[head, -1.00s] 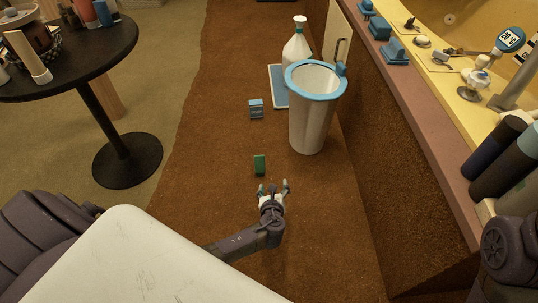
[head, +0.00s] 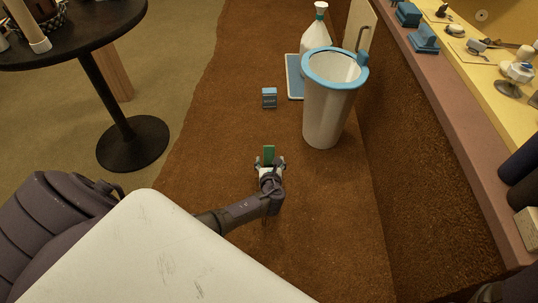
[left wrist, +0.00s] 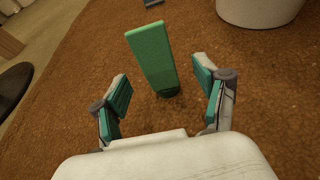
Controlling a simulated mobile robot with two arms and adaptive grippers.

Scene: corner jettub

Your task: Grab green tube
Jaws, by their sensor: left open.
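The green tube (head: 269,153) stands upright on the brown carpeted floor, near the middle of the head view. In the left wrist view the green tube (left wrist: 152,58) rises just beyond the fingertips, roughly midway between them and leaning in the picture. My left gripper (head: 270,163) is open, with one finger to each side of the tube's line. In the left wrist view my left gripper (left wrist: 163,88) shows its two teal finger pads apart, with clear space between each and the tube. The tube's lower part is hidden by the gripper in the head view. My right gripper is not in view.
A white bin with a blue rim (head: 327,110) stands right of and beyond the tube. A small blue box (head: 269,98) and a white bottle (head: 317,38) are farther back. The tub's side wall (head: 430,170) bounds the right. A round black table (head: 90,35) is at left.

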